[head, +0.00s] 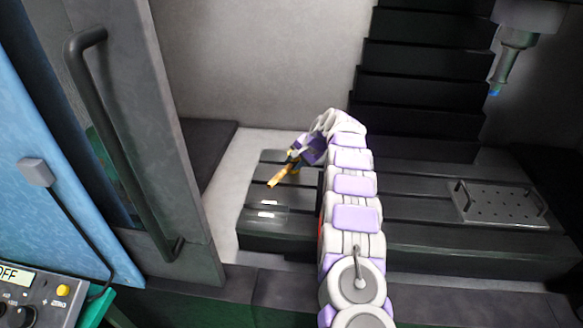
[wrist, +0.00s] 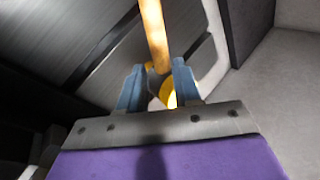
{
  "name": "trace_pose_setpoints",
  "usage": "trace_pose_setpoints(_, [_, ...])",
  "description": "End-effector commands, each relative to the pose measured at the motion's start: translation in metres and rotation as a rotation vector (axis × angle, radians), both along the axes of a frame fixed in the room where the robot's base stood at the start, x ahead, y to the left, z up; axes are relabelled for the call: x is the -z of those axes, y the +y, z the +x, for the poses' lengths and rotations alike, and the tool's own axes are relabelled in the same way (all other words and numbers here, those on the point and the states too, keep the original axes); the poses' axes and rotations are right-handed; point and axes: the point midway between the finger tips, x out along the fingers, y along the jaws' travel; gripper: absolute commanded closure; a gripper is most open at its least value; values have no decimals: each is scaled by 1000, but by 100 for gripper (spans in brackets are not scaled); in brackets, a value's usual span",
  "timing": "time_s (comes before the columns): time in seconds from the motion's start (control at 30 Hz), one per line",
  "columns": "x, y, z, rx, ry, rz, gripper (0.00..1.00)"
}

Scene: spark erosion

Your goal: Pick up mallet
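The mallet (head: 278,177) has a light wooden handle and yellow parts. In the head view it is at the left end of the dark slotted table, at the tip of my arm. In the wrist view the handle (wrist: 154,32) runs from the top edge down to between my fingertips. Yellow parts (wrist: 168,93) show between the fingers. My gripper (wrist: 158,72) has its blue-grey fingers apart, one on each side of the mallet. A gap shows by the left finger; contact on the right is unclear. The mallet's head is partly hidden.
The dark slotted table (head: 430,240) carries a perforated metal plate (head: 500,204) with handles at right. A tool spindle (head: 512,55) hangs at upper right. A grey door with a black handle (head: 120,150) stands at left, beside a control panel (head: 35,298).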

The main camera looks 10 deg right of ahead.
Motion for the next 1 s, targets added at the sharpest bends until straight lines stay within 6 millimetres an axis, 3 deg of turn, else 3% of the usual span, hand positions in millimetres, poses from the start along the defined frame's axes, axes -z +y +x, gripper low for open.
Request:
trace_pose_setpoints(0.5, [44,22,16,0,0,-2,67])
trace_pose_setpoints(0.8, [45,25,18,0,-1,-1,67])
trace_pose_setpoints(1.0, [45,25,19,0,-2,-2,85])
